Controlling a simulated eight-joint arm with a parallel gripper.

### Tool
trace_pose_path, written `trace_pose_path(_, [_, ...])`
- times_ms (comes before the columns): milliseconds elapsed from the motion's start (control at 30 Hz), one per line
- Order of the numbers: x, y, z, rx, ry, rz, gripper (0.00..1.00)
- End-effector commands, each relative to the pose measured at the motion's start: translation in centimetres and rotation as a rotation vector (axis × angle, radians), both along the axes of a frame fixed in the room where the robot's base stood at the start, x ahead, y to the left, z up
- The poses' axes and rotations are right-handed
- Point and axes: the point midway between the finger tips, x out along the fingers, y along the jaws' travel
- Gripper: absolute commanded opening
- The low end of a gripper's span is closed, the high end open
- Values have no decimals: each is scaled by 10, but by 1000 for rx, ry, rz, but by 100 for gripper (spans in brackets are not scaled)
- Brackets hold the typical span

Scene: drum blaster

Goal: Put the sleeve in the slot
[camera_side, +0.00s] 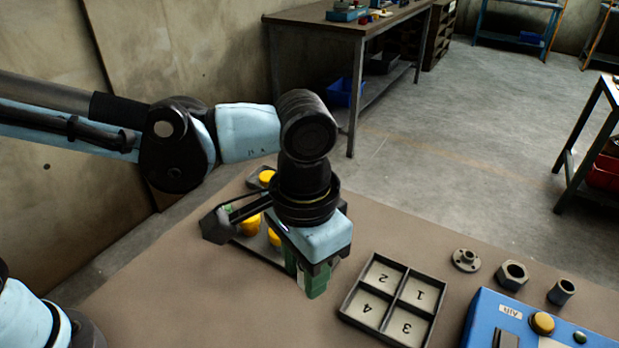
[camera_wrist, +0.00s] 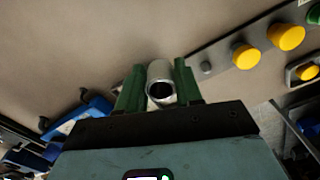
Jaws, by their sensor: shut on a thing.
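My gripper (camera_side: 305,281) has green fingers and points down over the table, left of the numbered tray. In the wrist view, it (camera_wrist: 159,70) is shut on a grey metal sleeve (camera_wrist: 160,72), a hollow tube with its dark open end facing the camera. In the side view the fingers mostly hide the sleeve, with a pale sliver showing between them. The dark tray (camera_side: 345,314) has slots marked 1, 2, 3 and 4, all looking empty; the numbers appear upside down. The gripper is beside the tray, not over it.
A flange (camera_side: 466,260), a hex nut (camera_side: 513,275) and a short tube (camera_side: 562,292) stand right of the tray. A blue control box (camera_side: 484,318) is at the front right. A panel with yellow buttons (camera_side: 250,225) lies behind my gripper. Bare table separates gripper and tray.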

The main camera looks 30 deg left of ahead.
Motion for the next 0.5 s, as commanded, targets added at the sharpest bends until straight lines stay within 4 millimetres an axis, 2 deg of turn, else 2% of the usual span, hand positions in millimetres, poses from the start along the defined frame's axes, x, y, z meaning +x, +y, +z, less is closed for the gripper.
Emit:
trace_pose_path(167, [20, 32, 10, 0, 0, 59, 1])
trace_pose_path(300, [45, 81, 21, 0, 0, 134, 1])
trace_pose_path(500, [66, 159, 37, 0, 0, 242, 1])
